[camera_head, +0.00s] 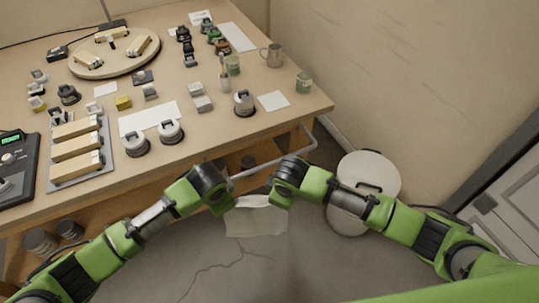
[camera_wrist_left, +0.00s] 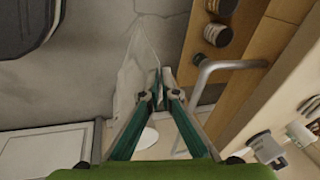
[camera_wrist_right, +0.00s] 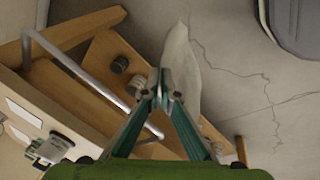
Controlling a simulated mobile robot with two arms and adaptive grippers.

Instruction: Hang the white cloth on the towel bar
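The white cloth (camera_head: 255,219) hangs between my two grippers, its top edge stretched from one to the other and its lower part hanging over the floor. My left gripper (camera_head: 222,203) is shut on its left corner, and my right gripper (camera_head: 281,198) is shut on its right corner. The cloth also shows edge-on at the fingertips in the left wrist view (camera_wrist_left: 135,70) and the right wrist view (camera_wrist_right: 181,75). The metal towel bar (camera_head: 268,166) sticks out from the bench front, just beyond the cloth. The cloth appears apart from it. My left gripper partly hides the bar's left end.
The wooden bench (camera_head: 315,100) holds a round tray (camera_head: 85,66), several weights, a mug (camera_head: 273,55) and paper sheets. A lidded white bin (camera_head: 368,175) stands on the floor to the right. Dark cylinders (camera_head: 40,243) sit on the shelf below. Floor in front is clear.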

